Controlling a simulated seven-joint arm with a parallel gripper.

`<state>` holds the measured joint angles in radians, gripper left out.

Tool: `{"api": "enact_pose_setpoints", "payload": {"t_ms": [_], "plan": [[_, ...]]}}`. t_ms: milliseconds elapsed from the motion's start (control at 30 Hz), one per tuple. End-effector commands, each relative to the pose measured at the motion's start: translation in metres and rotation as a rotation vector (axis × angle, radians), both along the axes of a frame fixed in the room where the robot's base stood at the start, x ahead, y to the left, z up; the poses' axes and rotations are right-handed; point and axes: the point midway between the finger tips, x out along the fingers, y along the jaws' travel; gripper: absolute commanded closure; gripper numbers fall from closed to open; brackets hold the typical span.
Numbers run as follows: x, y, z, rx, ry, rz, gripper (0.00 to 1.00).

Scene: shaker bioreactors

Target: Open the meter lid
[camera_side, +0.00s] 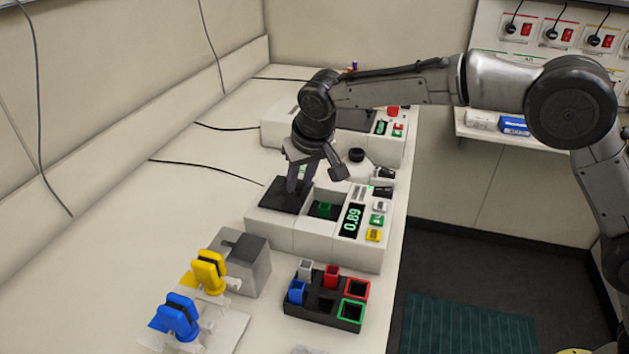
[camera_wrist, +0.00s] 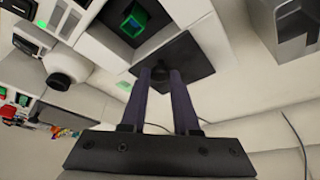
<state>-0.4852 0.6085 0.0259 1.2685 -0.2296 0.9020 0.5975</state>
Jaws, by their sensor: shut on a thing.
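The meter (camera_side: 312,239) is a white box on the bench with a display reading 0.89. Its dark square lid (camera_side: 276,197) lies flat on the left part of the meter's top, beside the square well (camera_side: 315,210), which is uncovered. A green piece shows inside the well. In the wrist view the lid (camera_wrist: 200,54) sits next to the open well, which holds a green-blue block (camera_wrist: 134,22). My gripper (camera_side: 293,189) points down with its fingers shut on the small dark knob (camera_wrist: 160,73) of the lid. The fingers partly hide the knob.
In front are a grey block (camera_side: 248,262), yellow (camera_side: 208,272) and blue (camera_side: 177,317) pipette-like tools, and a black rack (camera_side: 322,307) with coloured cuvettes. Another white device (camera_side: 350,135) stands behind the meter. Bench left of the meter is clear.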

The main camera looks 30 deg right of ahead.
Motion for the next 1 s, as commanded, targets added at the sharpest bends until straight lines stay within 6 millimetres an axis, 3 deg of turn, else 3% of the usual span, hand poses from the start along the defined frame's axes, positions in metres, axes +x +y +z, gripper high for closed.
{"api": "enact_pose_setpoints", "payload": {"t_ms": [300,333,500,833,1000], "plan": [[0.002,0.002,0.003,0.004,-0.008,0.002,1.00],[0.002,0.002,0.003,0.004,-0.008,0.002,0.67],[0.001,0.001,0.002,0.002,-0.005,0.001,0.42],[0.000,0.001,0.004,0.002,-0.003,0.001,0.42],[-0.007,0.001,0.023,0.003,-0.006,0.001,0.42]]}}
